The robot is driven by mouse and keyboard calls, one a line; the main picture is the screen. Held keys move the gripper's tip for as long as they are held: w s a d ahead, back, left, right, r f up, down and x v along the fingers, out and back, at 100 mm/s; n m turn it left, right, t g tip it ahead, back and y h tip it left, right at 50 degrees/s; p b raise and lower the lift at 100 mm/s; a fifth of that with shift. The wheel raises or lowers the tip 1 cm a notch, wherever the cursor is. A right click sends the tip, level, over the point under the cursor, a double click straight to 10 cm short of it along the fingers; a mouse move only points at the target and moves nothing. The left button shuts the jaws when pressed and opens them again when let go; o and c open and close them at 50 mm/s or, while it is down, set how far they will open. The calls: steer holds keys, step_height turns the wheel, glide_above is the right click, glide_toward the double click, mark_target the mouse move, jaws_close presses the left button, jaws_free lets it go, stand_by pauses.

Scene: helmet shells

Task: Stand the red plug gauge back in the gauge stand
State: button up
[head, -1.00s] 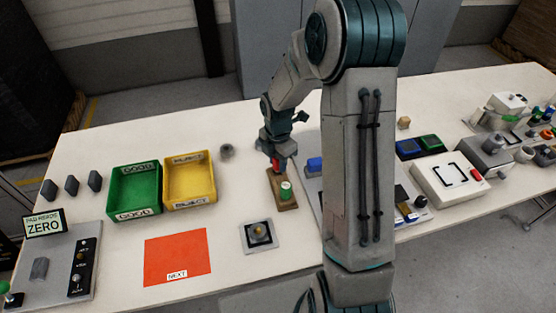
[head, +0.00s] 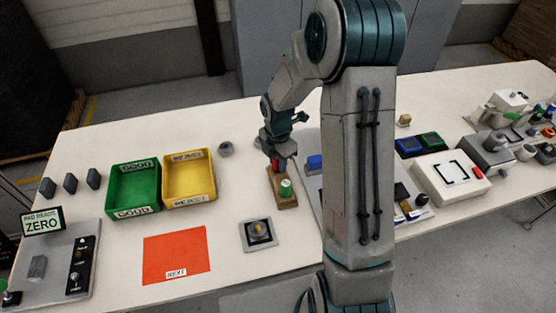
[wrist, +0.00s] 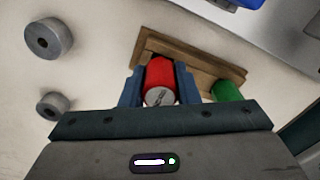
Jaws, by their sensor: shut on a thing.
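The red plug gauge (wrist: 160,78) is between the two fingers of my gripper (wrist: 160,92), which is shut on it, in the wrist view. In the head view the red plug gauge (head: 279,166) shows just below my gripper (head: 277,156), over the far end of the wooden gauge stand (head: 283,196). The stand (wrist: 203,72) lies behind the gauge in the wrist view. I cannot tell whether the gauge's lower end is in the stand or just above it. A green plug gauge (head: 286,187) stands upright in the stand's near end; it is partly hidden in the wrist view (wrist: 227,92).
Grey round parts (wrist: 49,38) lie left of the stand. A yellow bin (head: 189,181) and a green bin (head: 134,191) stand further left. A blue part (head: 314,163) is close on the right. A square fixture (head: 258,233) and an orange mat (head: 174,257) lie nearer.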

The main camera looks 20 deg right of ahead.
steer(key=shift+f+b, duration=0.3)
steer(key=shift+f, duration=0.15)
stand_by(0.3)
stand_by(0.5)
steer(key=o, duration=0.9)
step_height(320, 180, up, 14)
steer(key=shift+f, duration=0.1)
steer(key=s+r+m+t, duration=0.1)
steer(key=s+r+m, duration=0.1)
steer(key=s+m, duration=0.5)
steer(key=s+r+m+t, duration=0.1)
steer(key=s+r+m, duration=0.1)
steer(key=s+m, duration=0.5)
steer(key=s+r+m+t, duration=0.1)
steer(key=s+r+m, duration=0.1)
steer(key=s+m, duration=0.5)
steer(key=shift+r+m, duration=0.3)
steer(key=shift+m, duration=0.9)
